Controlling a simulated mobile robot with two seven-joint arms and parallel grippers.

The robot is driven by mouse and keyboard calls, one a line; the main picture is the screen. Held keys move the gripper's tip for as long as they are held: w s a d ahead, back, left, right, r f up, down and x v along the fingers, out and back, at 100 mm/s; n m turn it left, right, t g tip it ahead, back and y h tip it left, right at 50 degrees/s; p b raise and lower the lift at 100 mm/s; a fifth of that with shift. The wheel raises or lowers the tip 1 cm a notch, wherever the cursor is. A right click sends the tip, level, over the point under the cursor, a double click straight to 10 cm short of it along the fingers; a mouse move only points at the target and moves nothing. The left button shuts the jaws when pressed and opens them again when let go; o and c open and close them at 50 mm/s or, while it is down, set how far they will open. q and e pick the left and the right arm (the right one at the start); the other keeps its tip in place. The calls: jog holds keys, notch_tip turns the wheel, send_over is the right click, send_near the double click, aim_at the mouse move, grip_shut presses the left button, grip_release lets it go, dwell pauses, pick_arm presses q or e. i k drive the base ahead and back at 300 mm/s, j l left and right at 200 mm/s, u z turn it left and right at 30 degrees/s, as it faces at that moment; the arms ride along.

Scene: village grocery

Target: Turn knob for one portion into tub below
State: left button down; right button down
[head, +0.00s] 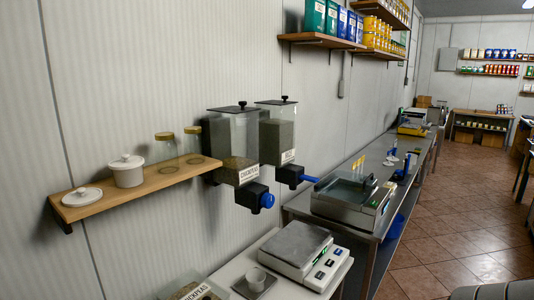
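Two clear wall dispensers with black lids hang at the middle. The nearer dispenser (236,135) is labelled CHICKPEAS, is partly filled, and has a blue knob (267,200) on its black outlet. The farther dispenser (278,125) has a label too small to read surely and a blue handle (309,179) pointing right. A clear tub (194,289) labelled CHICKPEAS is cut off by the bottom edge. Neither of my grippers shows in the head view.
A scale (297,246) stands on the white counter below the dispensers. A wooden shelf (140,189) on the left holds a lidded white pot, a loose white lid and two glass jars. A steel appliance (350,203) stands on the bench beyond. Tiled floor is open at right.

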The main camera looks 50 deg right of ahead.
aim_at(268, 200)
jog(key=z, duration=1.3)
